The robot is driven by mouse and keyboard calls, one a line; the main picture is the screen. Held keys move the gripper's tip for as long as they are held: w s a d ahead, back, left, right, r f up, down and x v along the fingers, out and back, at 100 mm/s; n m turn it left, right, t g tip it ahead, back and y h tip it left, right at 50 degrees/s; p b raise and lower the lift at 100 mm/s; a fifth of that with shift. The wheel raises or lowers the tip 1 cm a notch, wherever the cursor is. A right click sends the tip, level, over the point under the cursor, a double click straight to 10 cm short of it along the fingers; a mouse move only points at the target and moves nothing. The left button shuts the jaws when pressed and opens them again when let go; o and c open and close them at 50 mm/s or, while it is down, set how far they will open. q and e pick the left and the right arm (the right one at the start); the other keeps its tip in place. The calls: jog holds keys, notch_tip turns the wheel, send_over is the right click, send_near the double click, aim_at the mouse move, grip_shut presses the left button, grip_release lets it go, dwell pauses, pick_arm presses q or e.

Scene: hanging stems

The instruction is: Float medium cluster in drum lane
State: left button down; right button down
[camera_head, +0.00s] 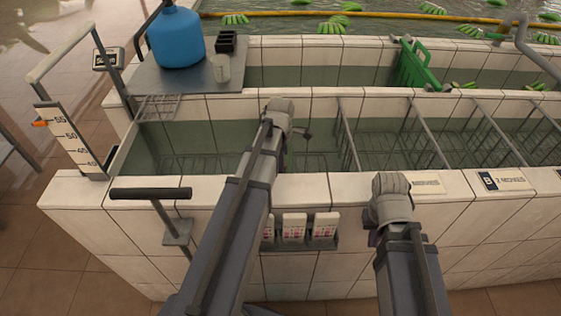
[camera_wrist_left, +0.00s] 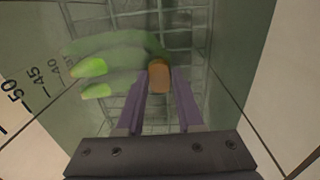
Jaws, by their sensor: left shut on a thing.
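In the left wrist view, my left gripper (camera_wrist_left: 160,85) is shut on the brown crown of a green banana cluster (camera_wrist_left: 95,68). The cluster lies mostly under the greenish water, and two bright green fingertips stand out to the left. In the head view, my left gripper (camera_head: 285,125) reaches over the front wall above the leftmost lane (camera_head: 210,140), below the blue drum (camera_head: 176,37). The cluster is hidden there behind my arm. My right gripper (camera_head: 392,198) is at the front wall's top edge; its fingers are hidden.
A gauge board (camera_head: 72,140) stands at the tank's left end. Metal dividers (camera_head: 348,135) split the water to the right. A green gate (camera_head: 417,65) and floating clusters (camera_head: 340,25) are farther back. A black-gripped handle (camera_head: 150,193) sticks up in front.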

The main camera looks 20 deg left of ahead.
pick_arm(q)
jog(key=shift+f+b, duration=1)
dwell(0.4)
jog(key=shift+c, duration=2.3)
grip_release()
jog(key=r+p, duration=0.8)
jog(key=shift+s+d, duration=0.1)
jog(key=shift+s, duration=0.1)
notch_tip(320, 180, up, 17)
jog(key=p, duration=1.7)
jog(key=shift+r, duration=0.2)
